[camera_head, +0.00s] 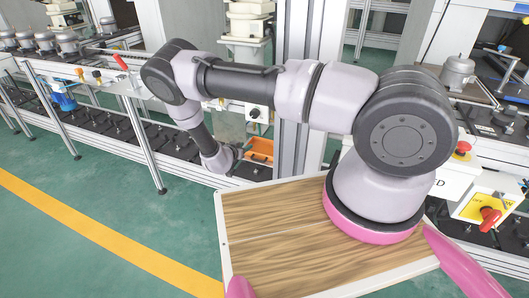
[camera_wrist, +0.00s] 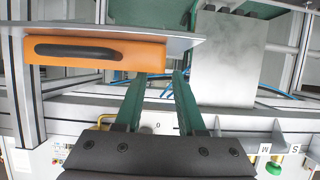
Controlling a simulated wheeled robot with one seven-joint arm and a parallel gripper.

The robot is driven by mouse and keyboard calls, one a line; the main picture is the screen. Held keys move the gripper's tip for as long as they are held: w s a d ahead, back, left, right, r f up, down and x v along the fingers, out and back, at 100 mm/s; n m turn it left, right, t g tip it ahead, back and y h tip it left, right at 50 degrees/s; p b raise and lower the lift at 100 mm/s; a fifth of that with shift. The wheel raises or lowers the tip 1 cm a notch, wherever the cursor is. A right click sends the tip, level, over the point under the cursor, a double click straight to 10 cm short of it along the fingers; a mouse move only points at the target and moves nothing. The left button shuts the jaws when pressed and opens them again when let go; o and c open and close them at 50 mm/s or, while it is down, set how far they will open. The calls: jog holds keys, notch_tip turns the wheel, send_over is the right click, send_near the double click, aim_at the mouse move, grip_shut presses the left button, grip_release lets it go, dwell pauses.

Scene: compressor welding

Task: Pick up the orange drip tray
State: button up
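The orange drip tray (camera_head: 260,149) sits low in the workstation behind my arm in the head view. In the wrist view the orange drip tray (camera_wrist: 142,54) is at the upper left, its front facing me, with a black bar handle (camera_wrist: 75,50) on it. My gripper (camera_wrist: 158,77) has two green fingers, apart with nothing between them. The left fingertip appears just below the tray's right part, and the right fingertip lies right of the tray's edge. I cannot tell whether they touch. The handle is left of both fingers. The fingers are hidden in the head view.
A grey plate (camera_wrist: 185,42) lies over the tray's top edge. A metal panel (camera_wrist: 225,75) stands to the right. A white machine front with a green button (camera_wrist: 275,168) is below. A wood-topped platform (camera_head: 275,215) is under my arm; green floor (camera_head: 60,205) is clear at left.

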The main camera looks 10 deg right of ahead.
aim_at(263, 148)
jog(key=x, duration=0.4)
jog(key=shift+w+r, duration=0.1)
jog(key=shift+w, duration=0.2)
grip_shut()
dwell(1.1)
